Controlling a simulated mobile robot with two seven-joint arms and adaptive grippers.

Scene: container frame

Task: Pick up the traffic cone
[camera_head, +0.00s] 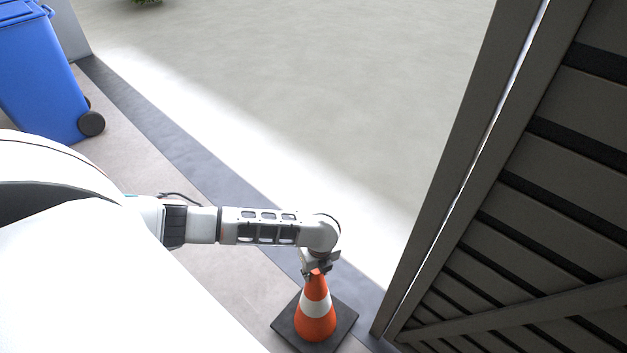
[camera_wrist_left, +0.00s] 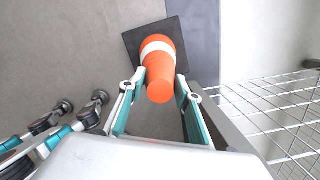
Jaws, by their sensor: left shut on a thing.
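An orange traffic cone (camera_head: 315,318) with a white band and a square black base stands upright on the floor, low in the head view. It also shows in the left wrist view (camera_wrist_left: 160,68), seen from above. My left gripper (camera_head: 314,272) is at the top of the cone. In the wrist view its two fingers (camera_wrist_left: 160,84) lie on either side of the cone's upper part, shut on it. The base appears to rest flat on the floor.
A dark slatted door or gate (camera_head: 530,230) stands close to the right of the cone. A blue wheeled bin (camera_head: 38,75) is at the upper left. A wire grid (camera_wrist_left: 275,110) shows at the right of the wrist view. The pale ground beyond the dark strip is clear.

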